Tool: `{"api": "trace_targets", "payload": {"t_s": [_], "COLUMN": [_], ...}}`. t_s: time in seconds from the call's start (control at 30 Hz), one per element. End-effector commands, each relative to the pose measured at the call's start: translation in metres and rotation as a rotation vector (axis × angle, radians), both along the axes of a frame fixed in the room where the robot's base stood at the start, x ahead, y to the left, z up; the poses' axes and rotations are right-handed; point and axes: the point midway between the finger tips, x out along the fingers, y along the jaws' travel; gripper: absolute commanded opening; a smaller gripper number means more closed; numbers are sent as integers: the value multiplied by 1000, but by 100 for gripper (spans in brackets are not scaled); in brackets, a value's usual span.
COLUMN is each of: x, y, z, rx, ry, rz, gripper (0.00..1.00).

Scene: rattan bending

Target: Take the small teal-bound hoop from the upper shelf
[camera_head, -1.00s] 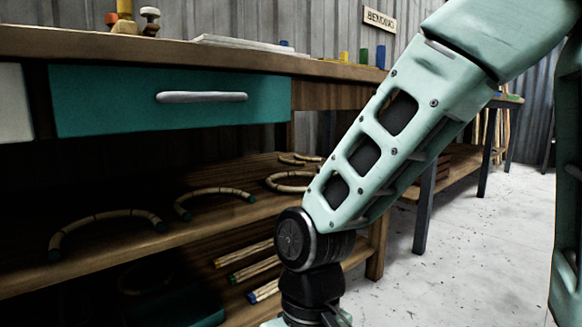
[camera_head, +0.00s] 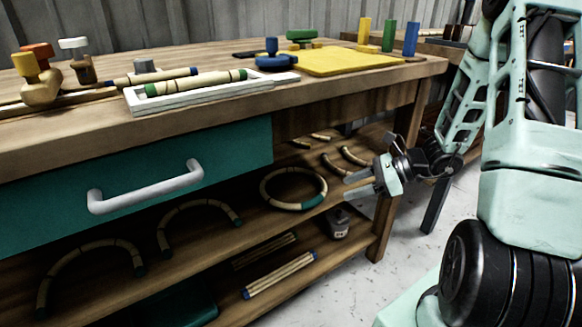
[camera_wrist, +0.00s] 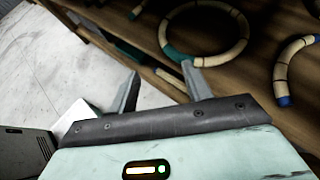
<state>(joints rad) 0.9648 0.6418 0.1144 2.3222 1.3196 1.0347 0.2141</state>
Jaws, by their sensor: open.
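The small teal-bound hoop (camera_head: 266,189) is a closed pale rattan ring with dark bands and a teal binding at its lower right. It lies on the upper shelf (camera_head: 215,240) under the bench, near the front edge. In the wrist view the hoop (camera_wrist: 243,38) is at the top, with its teal part towards my gripper. My gripper (camera_head: 352,185) is open and empty, just right of the hoop, with its fingers pointing left towards it. In the wrist view my gripper (camera_wrist: 160,85) has its right finger close below the teal binding; I cannot tell whether they touch.
Open curved rattan pieces lie on the same shelf to the left (camera_head: 198,206) and behind (camera_head: 352,157). A teal drawer (camera_head: 60,205) with a grey handle is above left. A bench leg (camera_head: 384,215) stands near my gripper. Straight bundles (camera_head: 280,274) lie on the lower shelf.

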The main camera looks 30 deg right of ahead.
Motion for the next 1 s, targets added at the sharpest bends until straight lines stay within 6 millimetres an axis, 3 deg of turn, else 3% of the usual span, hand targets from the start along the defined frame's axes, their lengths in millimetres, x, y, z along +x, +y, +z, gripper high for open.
{"api": "trace_targets", "payload": {"t_s": [0.17,0.5,1.0], "x": [11,52,84], "y": [8,53,88], "z": [-12,-46,-71], "rx": [10,7,6], "ry": [1,1,1], "rz": [-18,-15,-14], "gripper": [49,49,49]}}
